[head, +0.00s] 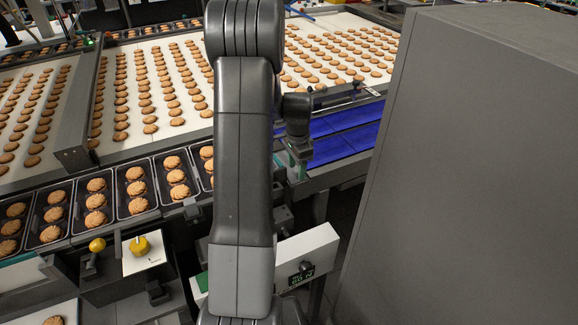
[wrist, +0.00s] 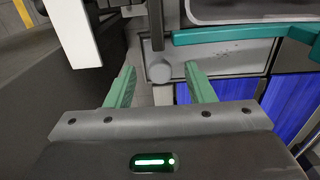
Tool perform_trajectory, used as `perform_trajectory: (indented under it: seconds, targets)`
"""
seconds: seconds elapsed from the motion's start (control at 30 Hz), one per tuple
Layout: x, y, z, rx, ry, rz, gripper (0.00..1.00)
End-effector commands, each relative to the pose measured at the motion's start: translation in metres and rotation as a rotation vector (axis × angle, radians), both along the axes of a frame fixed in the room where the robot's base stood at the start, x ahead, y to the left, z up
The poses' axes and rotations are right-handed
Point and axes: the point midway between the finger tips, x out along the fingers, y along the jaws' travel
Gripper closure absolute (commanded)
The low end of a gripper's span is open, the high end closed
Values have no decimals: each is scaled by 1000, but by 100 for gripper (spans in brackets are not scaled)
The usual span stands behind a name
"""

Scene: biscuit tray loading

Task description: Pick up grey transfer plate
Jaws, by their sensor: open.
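My gripper (wrist: 159,72) shows in the wrist view with its two green fingers apart and nothing held between them. Beyond the fingertips is a flat grey piece (wrist: 232,58) with a rounded grey knob (wrist: 159,71) at its left end. The knob lines up with the gap between the fingers. This piece may be the grey transfer plate, but I cannot tell for sure. In the head view my arm covers the middle, and the gripper end is beside the blue belt (head: 345,143). No plate can be made out clearly there.
A tall grey cabinet (head: 465,170) fills the right side. Trays of biscuits (head: 137,190) line the conveyor at left, with biscuit rows (head: 340,55) behind. A yellow knob (head: 139,245) and a white box with a display (head: 306,262) are near my arm. A teal bar (wrist: 240,35) crosses above the flat piece.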

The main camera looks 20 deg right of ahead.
Motion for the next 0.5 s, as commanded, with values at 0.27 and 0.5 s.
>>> perform_trajectory:
  seconds: [0.27,0.5]
  targets:
    - [0,0,-3,-1,-1,0,51]
    - [0,0,-3,-1,-1,0,98]
